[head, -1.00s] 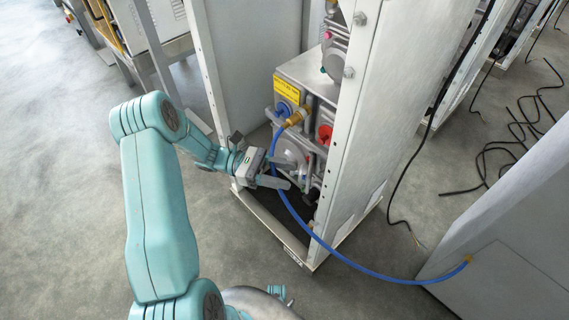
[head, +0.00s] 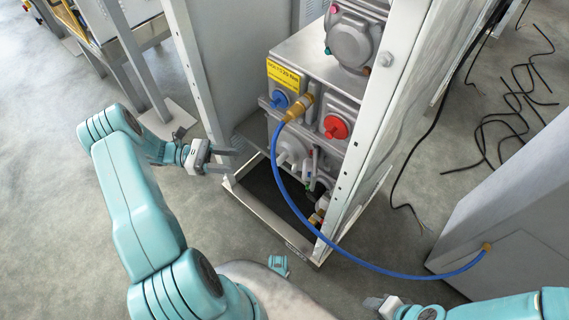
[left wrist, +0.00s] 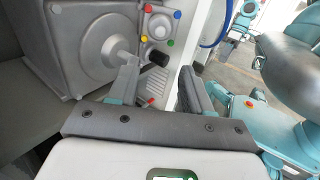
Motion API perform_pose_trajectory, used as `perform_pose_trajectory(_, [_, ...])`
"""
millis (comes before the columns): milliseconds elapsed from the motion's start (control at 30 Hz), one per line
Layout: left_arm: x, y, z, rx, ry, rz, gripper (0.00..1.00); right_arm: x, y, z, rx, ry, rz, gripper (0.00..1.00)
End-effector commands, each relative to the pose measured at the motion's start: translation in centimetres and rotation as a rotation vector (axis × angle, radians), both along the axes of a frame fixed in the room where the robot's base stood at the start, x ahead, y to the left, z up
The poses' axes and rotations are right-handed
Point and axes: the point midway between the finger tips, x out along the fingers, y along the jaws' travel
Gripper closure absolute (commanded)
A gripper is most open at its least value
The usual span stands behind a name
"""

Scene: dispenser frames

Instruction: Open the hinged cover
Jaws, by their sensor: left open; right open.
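I cannot tell for certain which part is the hinged cover. A grey round-faced housing (head: 290,150) sits low inside the open cabinet frame; it also shows large in the left wrist view (left wrist: 75,40). Beside it there, a small plate with coloured dots (left wrist: 157,25) and a black knob (left wrist: 154,60) show beyond my fingers. My left gripper (head: 234,160) is open and empty at the left side of the cabinet opening; its fingers frame the lower view in the left wrist view (left wrist: 160,88). My right gripper (head: 378,303) is open and empty at the bottom right, away from the cabinet.
A blue hose (head: 330,245) loops from a brass fitting (head: 298,106) across the front to a grey cabinet (head: 510,240). A blue knob (head: 280,100) and red knob (head: 336,127) sit above the housing. White posts flank the opening. Black cables (head: 515,95) lie on the floor at right.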

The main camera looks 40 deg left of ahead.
Motion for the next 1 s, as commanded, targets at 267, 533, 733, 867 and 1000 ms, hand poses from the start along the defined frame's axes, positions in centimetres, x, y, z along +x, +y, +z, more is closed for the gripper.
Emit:
perform_pose_trajectory(267, [2.1, -4.3, 0.0, -0.001, 0.000, -0.003, 0.51, 0.0, 0.0, -0.4, 0.000, 0.000, 0.000, 0.53])
perform_pose_trajectory(533, [5.5, -9.9, 0.0, 0.000, 0.000, -0.005, 0.51, 0.0, 0.0, -1.1, 0.000, 0.000, 0.000, 0.53])
perform_pose_trajectory(733, [7.4, -12.8, 0.0, 0.000, -0.001, -0.003, 0.51, 0.0, 0.0, -1.6, 0.000, 0.000, 0.000, 0.53])
perform_pose_trajectory(867, [8.0, -13.7, 0.0, 0.001, 0.000, -0.001, 0.51, 0.0, 0.0, -1.7, 0.000, 0.000, 0.000, 0.53])
perform_pose_trajectory(1000, [8.3, -14.0, 0.1, 0.001, 0.000, 0.000, 0.51, 0.0, 0.0, -1.7, 0.000, 0.000, 0.000, 0.53])
